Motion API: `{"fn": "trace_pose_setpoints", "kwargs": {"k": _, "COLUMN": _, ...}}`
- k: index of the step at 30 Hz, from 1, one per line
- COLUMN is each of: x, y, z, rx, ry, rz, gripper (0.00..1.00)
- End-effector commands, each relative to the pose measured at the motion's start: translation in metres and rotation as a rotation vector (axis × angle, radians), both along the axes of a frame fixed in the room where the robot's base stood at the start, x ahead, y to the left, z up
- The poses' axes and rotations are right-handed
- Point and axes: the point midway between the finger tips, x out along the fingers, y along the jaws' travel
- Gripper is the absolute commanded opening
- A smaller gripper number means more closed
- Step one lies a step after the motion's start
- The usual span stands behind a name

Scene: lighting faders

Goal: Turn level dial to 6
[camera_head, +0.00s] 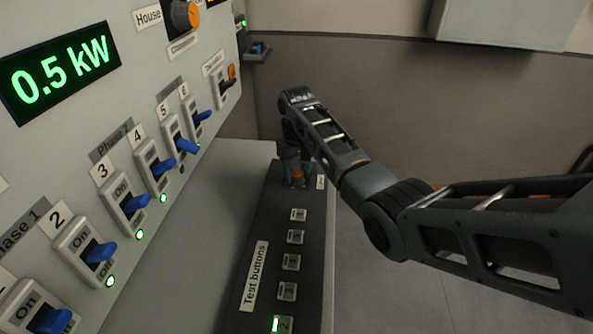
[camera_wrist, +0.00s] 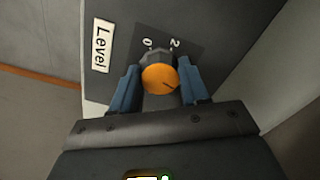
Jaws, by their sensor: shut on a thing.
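The level dial (camera_wrist: 160,79) has an orange cap on a grey body, beside a white "Level" label (camera_wrist: 101,46). The numbers 0 and 2 show beyond it on a dark plate; its other numbers are hidden. A short dark line shows on the cap, but I cannot tell which number it indicates. My gripper (camera_wrist: 158,66) is shut on the dial, one blue-grey finger on each side. In the head view, a bit of the orange dial (camera_head: 297,174) shows under my gripper (camera_head: 291,160) at the far end of the dark panel.
The dark panel (camera_head: 254,210) also carries several test buttons (camera_head: 291,262). The upright panel on the left has several blue switches (camera_head: 187,146), a "House" knob (camera_head: 184,16) with an orange cap and a display (camera_head: 60,72) reading 0.5 kW. Floor to the right is clear.

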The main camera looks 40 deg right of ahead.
Motion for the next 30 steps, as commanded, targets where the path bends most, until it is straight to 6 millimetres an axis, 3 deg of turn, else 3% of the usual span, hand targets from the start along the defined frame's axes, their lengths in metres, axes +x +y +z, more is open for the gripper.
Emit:
{"fn": "trace_pose_setpoints", "kwargs": {"k": 12, "x": -0.0004, "y": -0.0004, "z": 0.0001, "rx": -0.001, "ry": 0.001, "rz": -0.193, "gripper": 0.14}}
{"fn": "trace_pose_setpoints", "kwargs": {"k": 29, "x": -0.0001, "y": -0.0004, "z": 0.0005, "rx": -0.001, "ry": 0.0, "rz": -0.221, "gripper": 0.14}}
{"fn": "trace_pose_setpoints", "kwargs": {"k": 30, "x": -0.0001, "y": -0.0004, "z": 0.0005, "rx": 0.0, "ry": 0.0, "rz": -0.221, "gripper": 0.48}}
